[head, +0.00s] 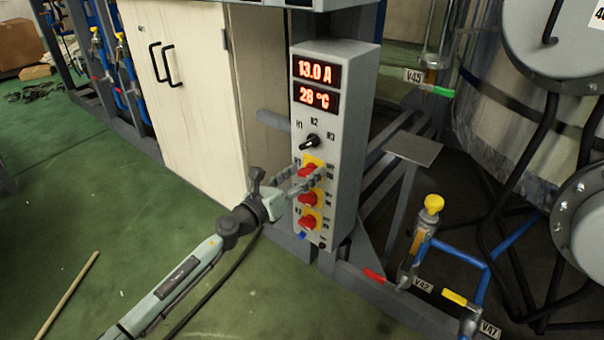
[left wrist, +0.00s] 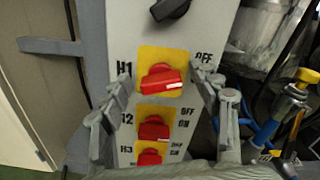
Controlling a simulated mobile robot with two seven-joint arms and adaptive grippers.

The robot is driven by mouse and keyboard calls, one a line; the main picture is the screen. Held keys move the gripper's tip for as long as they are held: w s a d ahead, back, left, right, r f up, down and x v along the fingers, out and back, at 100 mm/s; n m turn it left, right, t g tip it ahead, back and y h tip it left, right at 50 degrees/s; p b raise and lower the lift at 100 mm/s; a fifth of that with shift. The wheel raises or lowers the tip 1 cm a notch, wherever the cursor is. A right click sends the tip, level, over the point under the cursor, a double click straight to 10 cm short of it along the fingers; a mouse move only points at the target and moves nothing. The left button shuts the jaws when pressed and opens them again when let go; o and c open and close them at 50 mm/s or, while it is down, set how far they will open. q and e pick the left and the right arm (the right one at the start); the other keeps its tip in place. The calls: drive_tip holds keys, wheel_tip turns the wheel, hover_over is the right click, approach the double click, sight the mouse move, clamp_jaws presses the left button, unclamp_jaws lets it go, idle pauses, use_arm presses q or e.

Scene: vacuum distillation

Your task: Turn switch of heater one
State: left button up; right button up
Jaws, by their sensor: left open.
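The heater one switch is a red knob on a yellow plate marked H1, the top red switch on the grey control box; it shows in the head view (head: 308,171) and in the left wrist view (left wrist: 160,80). A white mark sits on its right part; OFF is printed to its upper right, and the label below that is hidden by a finger. My left gripper (head: 304,178) is open, its fingers on either side of this knob in the left wrist view (left wrist: 160,77). Gaps show beside the knob; contact is not visible. My right gripper is not in view.
Below are the red H2 switch (left wrist: 154,128) and H3 switch (left wrist: 149,158). A black selector knob (head: 312,140) sits above. The displays (head: 317,84) read 13.0 A and 28 °C. A cream cabinet (head: 185,90) stands left; valves with blue pipes (head: 460,253) stand right.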

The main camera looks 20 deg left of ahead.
use_arm(q)
drive_tip(key=c, duration=1.2)
drive_tip(key=shift+o, duration=0.2)
